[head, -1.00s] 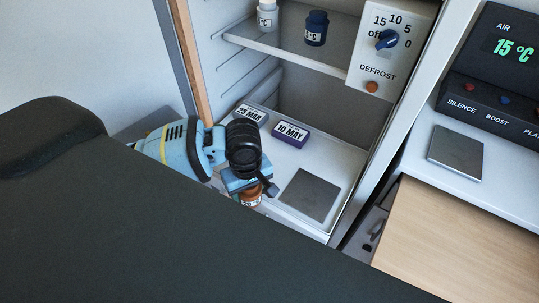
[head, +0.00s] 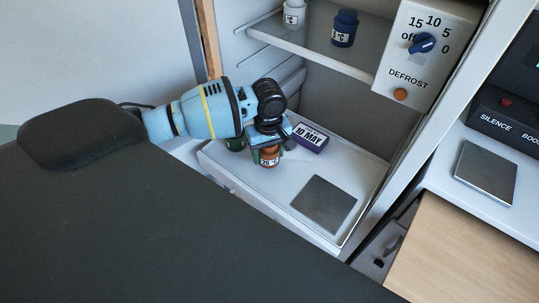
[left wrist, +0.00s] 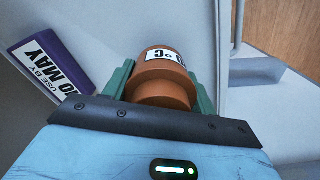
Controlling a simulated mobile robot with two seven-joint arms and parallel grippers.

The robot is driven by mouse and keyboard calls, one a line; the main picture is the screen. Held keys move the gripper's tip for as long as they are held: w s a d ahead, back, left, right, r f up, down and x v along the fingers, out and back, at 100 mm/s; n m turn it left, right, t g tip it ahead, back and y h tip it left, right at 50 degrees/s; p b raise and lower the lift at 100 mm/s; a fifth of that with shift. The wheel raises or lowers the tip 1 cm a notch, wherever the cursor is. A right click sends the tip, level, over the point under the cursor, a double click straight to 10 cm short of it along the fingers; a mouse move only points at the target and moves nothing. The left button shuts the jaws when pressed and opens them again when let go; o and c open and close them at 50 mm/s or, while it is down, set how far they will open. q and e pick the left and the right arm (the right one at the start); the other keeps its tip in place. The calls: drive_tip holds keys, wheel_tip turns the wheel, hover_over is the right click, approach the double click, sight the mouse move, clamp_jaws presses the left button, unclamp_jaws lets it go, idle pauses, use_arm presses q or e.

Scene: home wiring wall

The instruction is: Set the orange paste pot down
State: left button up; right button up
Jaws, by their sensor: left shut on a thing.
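A grey square plate (head: 323,204) lies on that floor to the right of the pot. My right gripper does not show.
A purple "10 MAY" box (head: 311,137) stands just behind the pot; it also shows in the left wrist view (left wrist: 50,62). A shelf above holds a white pot (head: 293,14) and a blue pot (head: 344,28).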

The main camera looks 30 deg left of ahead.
sight(269, 159)
use_arm(q)
drive_tip(key=shift+w+a, duration=0.15)
drive_tip(key=shift+w, duration=0.2)
wheel_tip(269, 159, down, 3)
drive_tip(key=shift+f+b, duration=0.1)
drive_tip(key=shift+b, duration=0.2)
drive_tip(key=shift+f, duration=0.1)
drive_tip(key=shift+f, duration=0.1)
drive_tip(key=o, duration=1.3)
drive_tip(key=shift+f, duration=0.1)
